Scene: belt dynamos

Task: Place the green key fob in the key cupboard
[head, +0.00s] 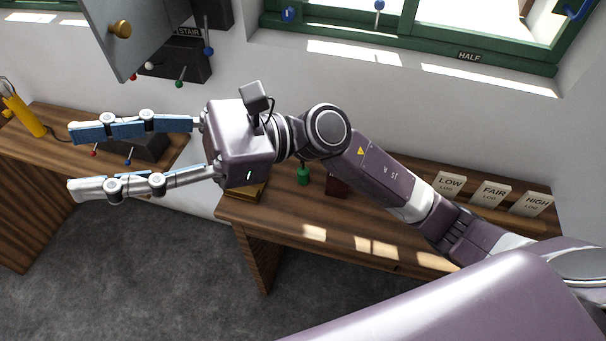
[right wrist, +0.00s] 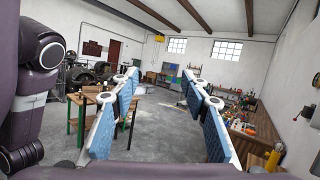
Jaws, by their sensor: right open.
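A small green object (head: 303,177), perhaps the green key fob, stands on the wooden bench just right of my right gripper's body. A grey cupboard door with a brass knob (head: 120,29) hangs open at the upper left and seems to be the key cupboard. Its inside is mostly hidden. A green ball-ended piece (head: 179,84) shows below it at a dark panel. My right gripper (head: 75,161) is open and empty, its fingers pointing left below the door. It also shows open in the right wrist view (right wrist: 160,82). My left gripper is not in view.
The dark panel labelled STAIR (head: 190,58) has blue, red and white ball ends near it. LOW, FAIR and HIGH log cards (head: 490,194) stand on the bench (head: 330,222). A second bench (head: 50,150) lies left, beyond a floor gap. A green window frame (head: 420,48) is above.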

